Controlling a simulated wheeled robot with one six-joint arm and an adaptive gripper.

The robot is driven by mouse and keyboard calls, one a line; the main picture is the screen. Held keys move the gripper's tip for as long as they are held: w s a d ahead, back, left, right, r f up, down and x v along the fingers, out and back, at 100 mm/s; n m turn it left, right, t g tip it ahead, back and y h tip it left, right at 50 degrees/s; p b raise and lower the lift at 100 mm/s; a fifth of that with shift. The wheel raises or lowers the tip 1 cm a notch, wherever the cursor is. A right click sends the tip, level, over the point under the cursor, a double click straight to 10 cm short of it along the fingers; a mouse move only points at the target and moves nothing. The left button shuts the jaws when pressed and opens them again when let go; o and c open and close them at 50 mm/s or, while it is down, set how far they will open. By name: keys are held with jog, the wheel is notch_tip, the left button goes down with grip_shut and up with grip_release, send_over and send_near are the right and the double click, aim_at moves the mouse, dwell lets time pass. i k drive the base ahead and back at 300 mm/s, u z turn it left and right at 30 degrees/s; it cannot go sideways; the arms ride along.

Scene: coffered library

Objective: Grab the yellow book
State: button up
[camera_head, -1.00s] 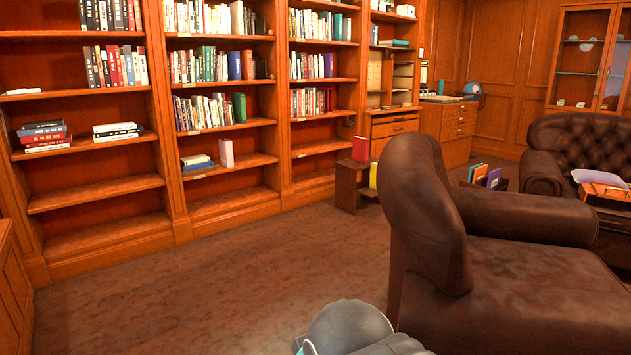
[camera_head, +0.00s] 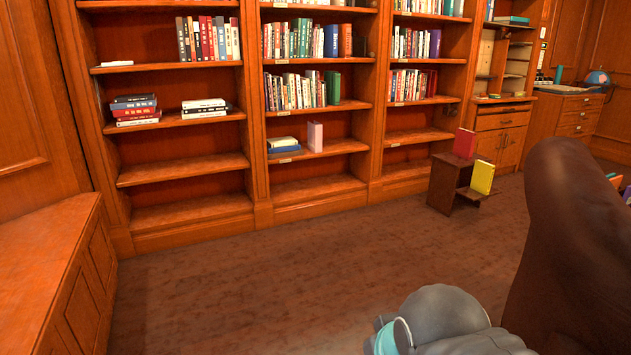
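The yellow book (camera_head: 482,177) stands upright on the lower step of a small dark wooden step stool (camera_head: 440,186), right of centre. A red book (camera_head: 464,143) stands on the stool's upper step, just behind and to the left of it. Part of my arm, grey with a teal ring, shows at the bottom edge. My gripper's fingers are not visible, and nothing of mine is near the yellow book.
A brown leather armchair (camera_head: 575,250) fills the right foreground, between me and the right side of the room. Bookshelves (camera_head: 190,165) line the back wall. A wooden cabinet (camera_head: 75,270) stands at left. The carpet (camera_head: 260,285) in the middle is clear.

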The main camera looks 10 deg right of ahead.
aim_at(483, 172)
jog(key=z, duration=0.35)
jog(key=i, duration=2.05)
jog(key=z, duration=0.9)
jog(key=i, duration=2.35)
jog(key=z, duration=0.6)
jog(key=i, duration=1.15)
jog(key=z, duration=0.1)
